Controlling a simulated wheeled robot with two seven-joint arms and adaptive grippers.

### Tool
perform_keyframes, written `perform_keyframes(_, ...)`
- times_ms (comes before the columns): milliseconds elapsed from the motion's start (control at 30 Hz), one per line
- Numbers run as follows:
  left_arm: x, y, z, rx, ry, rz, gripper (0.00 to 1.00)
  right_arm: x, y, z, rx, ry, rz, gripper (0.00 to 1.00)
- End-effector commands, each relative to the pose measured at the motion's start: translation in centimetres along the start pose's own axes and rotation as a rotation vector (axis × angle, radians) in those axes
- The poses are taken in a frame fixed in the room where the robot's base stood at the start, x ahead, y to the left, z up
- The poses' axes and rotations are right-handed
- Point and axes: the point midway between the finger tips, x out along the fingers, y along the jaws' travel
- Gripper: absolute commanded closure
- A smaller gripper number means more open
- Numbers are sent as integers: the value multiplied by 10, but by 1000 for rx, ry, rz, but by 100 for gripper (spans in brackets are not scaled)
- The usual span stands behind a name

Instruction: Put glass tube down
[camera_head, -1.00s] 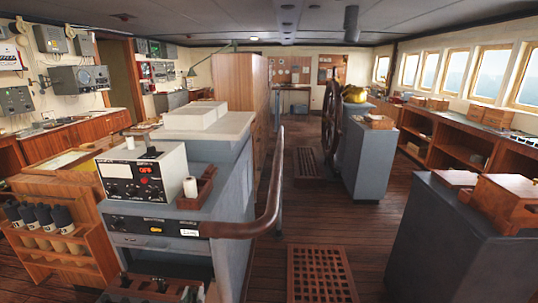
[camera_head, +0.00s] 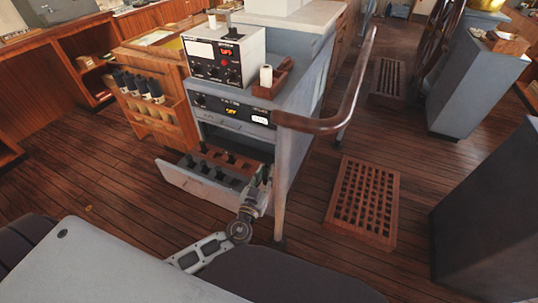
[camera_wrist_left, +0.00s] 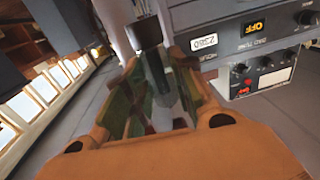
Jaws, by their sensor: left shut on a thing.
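In the head view my left gripper (camera_head: 262,182) is at the right end of the open drawer (camera_head: 190,185) of the grey console. In the left wrist view its fingers (camera_wrist_left: 160,82) are closed around a slim tube with a dark, block-like top (camera_wrist_left: 148,34). This looks like the glass tube, but the fingers hide much of it. In the head view the tube cannot be made out clearly. The drawer holds a brown and dark rack (camera_head: 222,162) with several black-topped items. I cannot tell whether the held tube touches the rack. My right gripper is not in view.
A device with dials (camera_head: 226,58) and a white cylinder (camera_head: 266,76) stand on the console (camera_head: 290,120). A curved handrail (camera_head: 345,112) runs along its right side. A wooden rack of dark bottles (camera_head: 150,98) stands to the left. A floor grating (camera_head: 362,200) lies to the right.

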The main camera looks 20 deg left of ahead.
Motion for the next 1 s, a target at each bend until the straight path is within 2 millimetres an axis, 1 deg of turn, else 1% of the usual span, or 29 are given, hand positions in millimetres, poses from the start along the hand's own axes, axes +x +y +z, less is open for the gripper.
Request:
perform_keyframes(33,3,9,-3,-5,2,-3,98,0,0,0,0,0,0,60)
perform_keyframes(167,12,34,-12,-9,1,-7,98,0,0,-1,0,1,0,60)
perform_keyframes(400,27,85,-33,-8,0,-2,98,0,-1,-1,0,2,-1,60)
perform_keyframes(500,31,102,-42,-5,1,3,98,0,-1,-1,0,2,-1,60)
perform_keyframes(600,34,115,-49,-4,2,7,98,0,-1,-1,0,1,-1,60)
perform_keyframes(700,36,122,-52,-2,2,11,98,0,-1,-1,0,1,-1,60)
perform_keyframes(1000,36,125,-54,1,1,13,98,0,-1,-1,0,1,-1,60)
